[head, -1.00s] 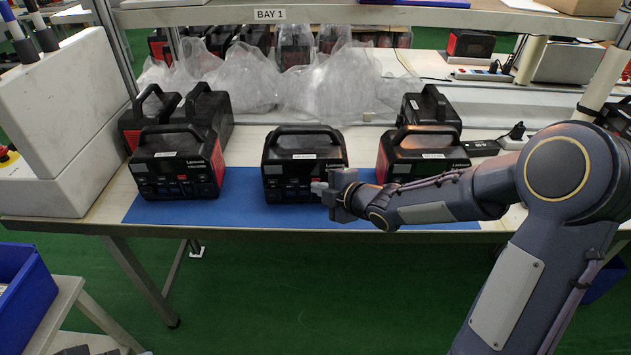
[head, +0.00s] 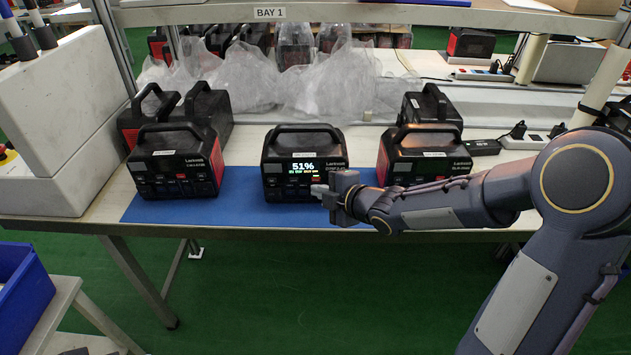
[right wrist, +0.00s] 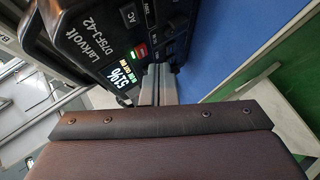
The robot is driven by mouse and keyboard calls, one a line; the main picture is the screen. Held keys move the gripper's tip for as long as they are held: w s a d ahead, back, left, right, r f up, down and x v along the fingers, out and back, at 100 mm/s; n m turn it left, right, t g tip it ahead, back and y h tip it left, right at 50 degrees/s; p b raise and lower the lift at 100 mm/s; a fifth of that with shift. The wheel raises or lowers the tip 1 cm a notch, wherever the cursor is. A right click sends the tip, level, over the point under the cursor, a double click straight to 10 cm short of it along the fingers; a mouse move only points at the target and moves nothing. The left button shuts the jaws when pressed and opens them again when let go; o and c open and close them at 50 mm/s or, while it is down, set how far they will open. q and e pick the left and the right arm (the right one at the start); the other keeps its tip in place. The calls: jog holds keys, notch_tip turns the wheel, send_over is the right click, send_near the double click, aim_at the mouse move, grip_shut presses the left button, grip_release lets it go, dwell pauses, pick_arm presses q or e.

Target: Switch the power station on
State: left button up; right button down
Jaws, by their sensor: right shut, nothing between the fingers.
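The middle power station (head: 304,150) stands upright on the blue mat (head: 240,212), front towards me. Its display is lit and reads 51%; the lit display also shows in the right wrist view (right wrist: 125,75), with a green light near the buttons. My right gripper (head: 318,190) is shut and empty. Its fingertips (right wrist: 158,75) are at the lower right of the front panel, close to the buttons. I cannot tell whether they touch it. My left gripper is not in view.
Another power station (head: 175,165) stands to the left and one (head: 425,155) to the right, partly behind my right arm. More stand behind them. Clear plastic bags (head: 330,85) lie at the back. A white block (head: 60,100) stands at the left table end.

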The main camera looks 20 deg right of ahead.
jog(key=s+a+b, duration=0.1)
jog(key=s+b, duration=0.2)
jog(key=s, duration=0.3)
jog(key=shift+a, duration=0.2)
dwell(0.6)
